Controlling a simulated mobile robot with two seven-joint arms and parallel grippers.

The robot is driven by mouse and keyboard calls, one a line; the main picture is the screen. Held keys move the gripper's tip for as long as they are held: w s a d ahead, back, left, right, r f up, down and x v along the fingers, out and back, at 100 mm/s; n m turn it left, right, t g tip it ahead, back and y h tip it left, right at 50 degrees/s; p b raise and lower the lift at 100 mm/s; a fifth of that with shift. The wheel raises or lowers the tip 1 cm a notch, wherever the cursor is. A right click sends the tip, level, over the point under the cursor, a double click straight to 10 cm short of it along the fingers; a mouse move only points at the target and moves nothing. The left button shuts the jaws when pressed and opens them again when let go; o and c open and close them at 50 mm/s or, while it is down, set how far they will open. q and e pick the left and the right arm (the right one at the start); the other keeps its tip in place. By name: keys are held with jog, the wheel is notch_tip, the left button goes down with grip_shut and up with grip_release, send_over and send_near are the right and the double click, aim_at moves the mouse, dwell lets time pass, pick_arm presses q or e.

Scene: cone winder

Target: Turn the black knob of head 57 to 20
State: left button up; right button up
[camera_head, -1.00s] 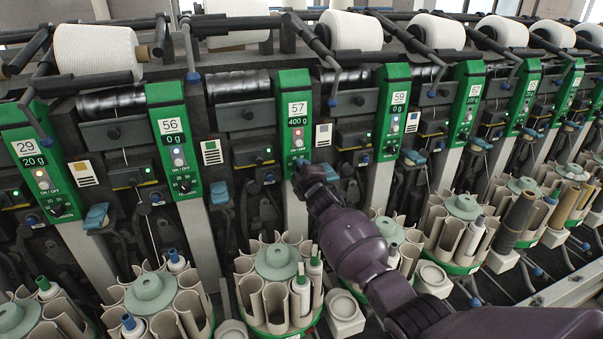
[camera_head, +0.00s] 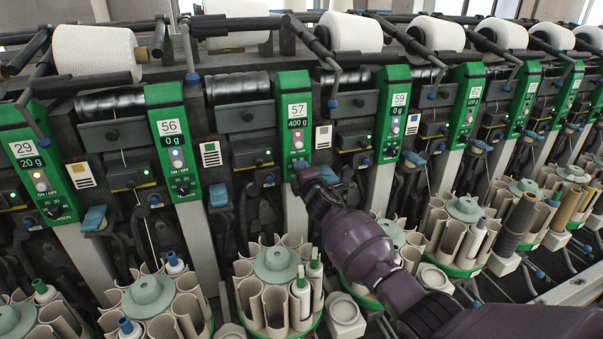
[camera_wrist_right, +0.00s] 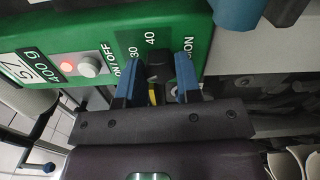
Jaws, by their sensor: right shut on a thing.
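The green panel of head 57 (camera_head: 293,105) stands in the middle of the head view, with its "57" label and a "400 g" display. In the head view my right gripper (camera_head: 301,166) reaches up to the lower part of the panel and hides the knob. My left gripper is not in view.
Green panels of head 56 (camera_head: 172,143) and head 59 (camera_head: 394,115) stand on either side. Below are round carousels with cream tubes (camera_head: 275,265). White yarn cones (camera_head: 95,52) lie along the top. A lit red lamp and a grey button (camera_wrist_right: 89,66) sit beside the knob.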

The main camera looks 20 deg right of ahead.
jog(key=o, duration=0.9)
jog(key=shift+s, duration=0.15)
jog(key=s+p, duration=0.1)
jog(key=s, duration=0.4)
jog(key=s+p, duration=0.1)
jog(key=s, duration=0.4)
jog(key=shift+s+d, duration=0.2)
jog(key=shift+s, duration=0.1)
